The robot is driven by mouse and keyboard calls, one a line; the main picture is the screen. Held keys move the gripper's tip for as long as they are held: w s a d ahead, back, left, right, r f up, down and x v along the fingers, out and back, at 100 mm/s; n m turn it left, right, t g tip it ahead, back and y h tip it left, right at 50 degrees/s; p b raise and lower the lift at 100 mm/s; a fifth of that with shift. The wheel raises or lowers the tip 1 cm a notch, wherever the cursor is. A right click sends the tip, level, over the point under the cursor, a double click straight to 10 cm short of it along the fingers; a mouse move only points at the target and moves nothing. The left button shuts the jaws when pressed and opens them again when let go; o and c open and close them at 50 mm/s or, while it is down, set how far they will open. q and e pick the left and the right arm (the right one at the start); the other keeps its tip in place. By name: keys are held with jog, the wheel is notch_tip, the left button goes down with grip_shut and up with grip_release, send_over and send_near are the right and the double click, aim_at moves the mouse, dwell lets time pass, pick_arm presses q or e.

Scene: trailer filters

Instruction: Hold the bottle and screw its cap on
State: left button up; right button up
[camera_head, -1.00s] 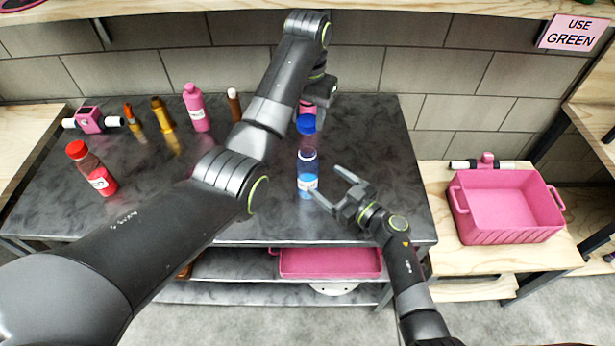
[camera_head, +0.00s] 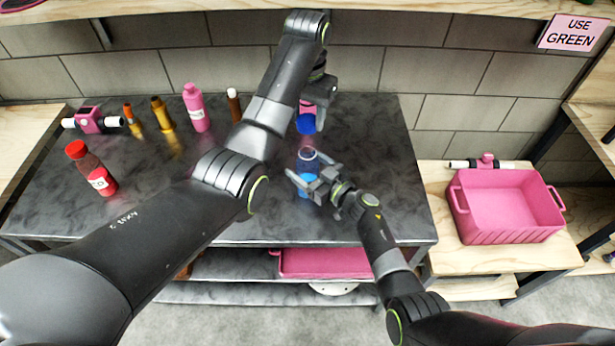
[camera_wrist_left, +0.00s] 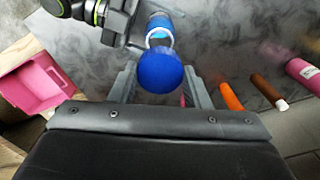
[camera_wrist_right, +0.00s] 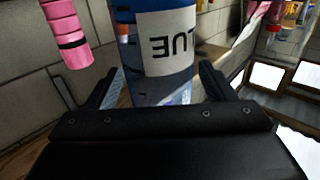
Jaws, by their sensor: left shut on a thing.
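The blue cap (camera_head: 306,124) is held by my left gripper (camera_head: 312,112); in the left wrist view the cap (camera_wrist_left: 160,72) sits between the fingers. The clear bottle with blue contents (camera_head: 307,162) stands upright and open-topped on the dark table, apart from the cap. Its open rim (camera_wrist_left: 160,34) shows in the left wrist view just past the cap. My right gripper (camera_head: 310,178) is open with a finger on either side of the bottle; in the right wrist view, the bottle (camera_wrist_right: 160,85) with its "BLUE" label is between the fingers, with small gaps visible.
A red bottle (camera_head: 97,172), a pink bottle (camera_head: 196,108) and orange and brown bottles stand at the table's left and back. A pink bin (camera_head: 505,205) is on the wooden bench at right. The table's front right is clear.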

jog(key=c, duration=1.3)
pick_arm(q)
send_over(307, 147)
jog(key=shift+d+f, duration=0.1)
jog(key=shift+f, duration=2.35)
pick_arm(e)
jog(key=shift+c, duration=0.3)
pick_arm(q)
jog(key=shift+f, duration=0.9)
jog(key=shift+f, duration=0.55)
